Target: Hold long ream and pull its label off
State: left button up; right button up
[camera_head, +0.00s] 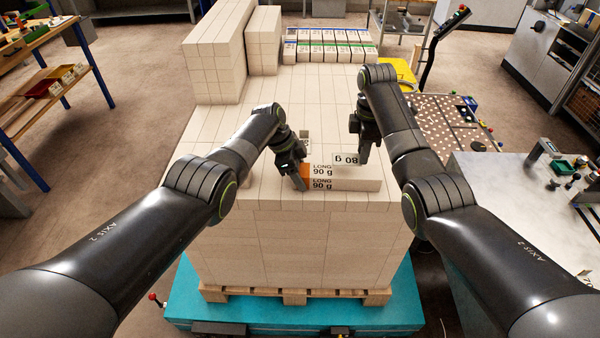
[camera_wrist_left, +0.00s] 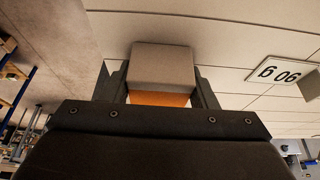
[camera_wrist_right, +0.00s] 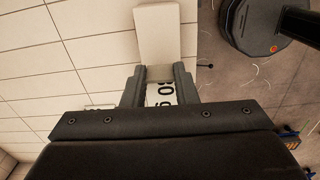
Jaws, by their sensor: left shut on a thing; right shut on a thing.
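The long ream (camera_head: 345,184) lies on top of the stack near its front edge, with "LONG" print and an orange band at its left end. My left gripper (camera_head: 298,181) is shut on that end; the ream also shows between its jaws in the left wrist view (camera_wrist_left: 162,68). My right gripper (camera_head: 364,158) is shut on a white label (camera_head: 344,160) with a weight printed on it, just above and behind the ream. The label shows between the jaws in the right wrist view (camera_wrist_right: 161,93). Whether it still touches the ream is unclear.
The palletised stack (camera_head: 310,250) fills the middle, with taller columns (camera_head: 215,60) at the back left. Rows of labelled reams (camera_head: 330,47) are behind. A grey table (camera_head: 530,190) is at right.

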jog(key=shift+r, duration=0.35)
jog(key=shift+r, duration=1.4)
pick_arm(q)
jog(key=o, duration=1.2)
jog(key=shift+c, duration=0.2)
jog(key=v, duration=1.1)
jog(key=shift+a+r, duration=0.25)
jog(key=shift+r, duration=0.1)
pick_arm(e)
jog(key=shift+f, duration=0.1)
